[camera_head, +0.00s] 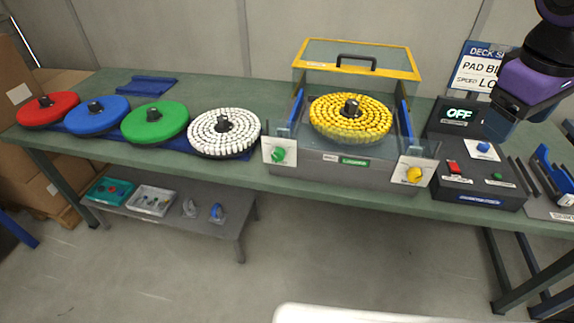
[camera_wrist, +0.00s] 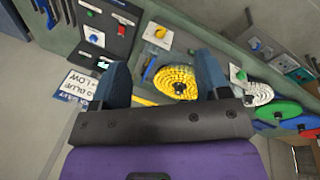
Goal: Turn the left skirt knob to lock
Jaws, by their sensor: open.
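The left skirt knob is green (camera_head: 278,155) and sits on a white plate at the front left corner of the grey deck unit (camera_head: 330,169). It also shows in the wrist view (camera_wrist: 241,76), right of my fingers. Its label is too small to read. A yellow knob (camera_head: 413,175) sits on the matching plate at the right corner and shows in the wrist view (camera_wrist: 159,32). My gripper (camera_head: 512,122) is open and empty, above the control box at the right, well away from the green knob. Its two blue-grey fingers (camera_wrist: 162,82) stand apart in the wrist view.
A yellow bristled pad (camera_head: 350,117) lies in the deck unit, whose yellow-framed clear cover (camera_head: 357,60) stands raised behind. White, green, blue and red discs line the bench to the left. The control box (camera_head: 468,170) has an OFF display. Space in front of the bench is free.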

